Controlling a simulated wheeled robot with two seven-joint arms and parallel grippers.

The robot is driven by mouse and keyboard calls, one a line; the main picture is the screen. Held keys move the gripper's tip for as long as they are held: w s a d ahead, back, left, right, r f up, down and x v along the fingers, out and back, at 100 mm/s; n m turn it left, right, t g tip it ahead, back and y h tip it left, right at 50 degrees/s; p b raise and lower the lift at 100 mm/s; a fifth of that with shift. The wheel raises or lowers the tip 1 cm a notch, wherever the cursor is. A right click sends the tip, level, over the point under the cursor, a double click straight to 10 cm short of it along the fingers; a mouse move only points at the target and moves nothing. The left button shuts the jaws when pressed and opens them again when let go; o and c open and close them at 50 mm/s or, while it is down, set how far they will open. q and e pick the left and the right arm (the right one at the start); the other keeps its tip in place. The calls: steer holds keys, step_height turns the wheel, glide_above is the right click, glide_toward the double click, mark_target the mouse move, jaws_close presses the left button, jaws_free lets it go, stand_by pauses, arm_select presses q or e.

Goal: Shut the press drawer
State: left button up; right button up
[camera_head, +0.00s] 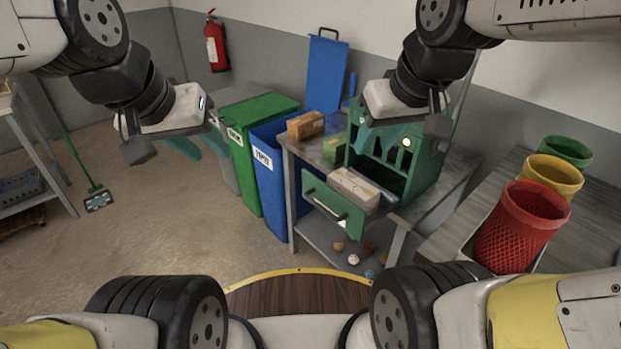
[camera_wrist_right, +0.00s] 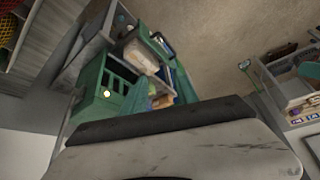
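The green press (camera_head: 425,165) stands on a grey metal table. A pale carton (camera_head: 354,188) lies in the drawer. The press and the carton (camera_wrist_right: 142,57) also show in the right wrist view. My right gripper (camera_head: 390,138) hangs above and in front of the press, apart from the drawer; its fingers blend with the green behind. My left gripper (camera_head: 200,147) is far left of the press, over the floor, with its teal fingers apart and empty.
A brown box (camera_head: 306,125) and a green box (camera_head: 333,147) sit on the table (camera_head: 291,145) left of the press. Blue (camera_head: 268,180) and green (camera_head: 243,165) bins stand left of it. Red (camera_head: 520,228), yellow and green baskets stand at right. Small balls lie on the lower shelf.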

steer(key=w+n, duration=0.1)
steer(key=w+a+f+n+g, duration=0.1)
steer(key=w+n, duration=0.1)
steer(key=w+a+f+n+h, duration=0.1)
steer(key=shift+w+f+n+g, duration=0.15)
steer(key=shift+w+n+g, duration=0.05)
steer(key=shift+n+g, duration=0.1)
jaws_close()
steer(key=w+a+f+n+g+h, duration=0.1)
steer(key=w+a+f+n+h, duration=0.1)
steer(key=w+a+f+n, duration=0.55)
steer(key=w+a+f+n+h, duration=0.2)
steer(key=w+a+f+n, duration=0.3)
steer(key=a+f+n, duration=0.5)
steer(key=w+d+f, duration=0.5)
steer(key=d+f, duration=0.2)
steer(key=f, duration=0.2)
steer(key=shift+f+n, duration=0.2)
steer(key=shift+n, duration=0.15)
